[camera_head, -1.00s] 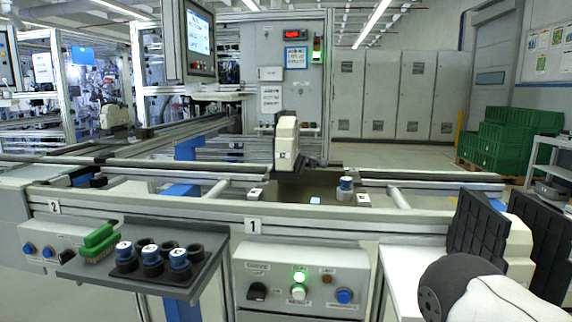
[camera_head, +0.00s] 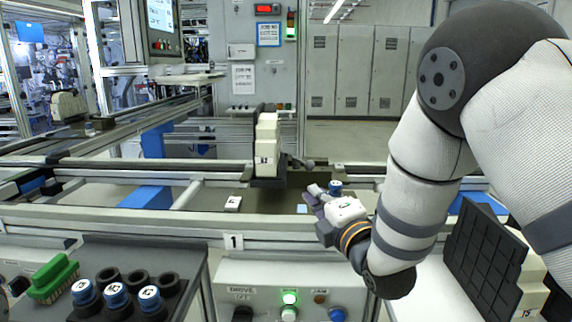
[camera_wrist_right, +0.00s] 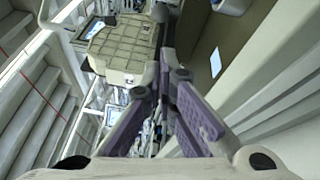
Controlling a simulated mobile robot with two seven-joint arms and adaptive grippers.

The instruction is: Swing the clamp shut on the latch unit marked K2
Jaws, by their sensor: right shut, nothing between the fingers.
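A cream latch unit (camera_head: 266,150) stands on the conveyor line in the middle of the head view. Its small front label is too blurred to read surely. A dark lever (camera_head: 300,162) sticks out to its right, low down. My right gripper (camera_head: 313,192) is shut and empty, just below and in front of that lever in the picture. In the right wrist view my right gripper's purple fingers (camera_wrist_right: 166,72) meet. A cream block (camera_wrist_right: 120,48) and a dark round knob (camera_wrist_right: 160,12) lie beyond them. Contact cannot be told. My left gripper is out of view.
A blue-capped piece (camera_head: 335,187) stands just right of my right gripper. The front rail (camera_head: 120,217) runs below it, above a control box (camera_head: 262,295). Another cream unit (camera_head: 68,105) stands far left. A dark tray (camera_head: 185,250) holds blue-capped pieces and a green brush (camera_head: 52,277).

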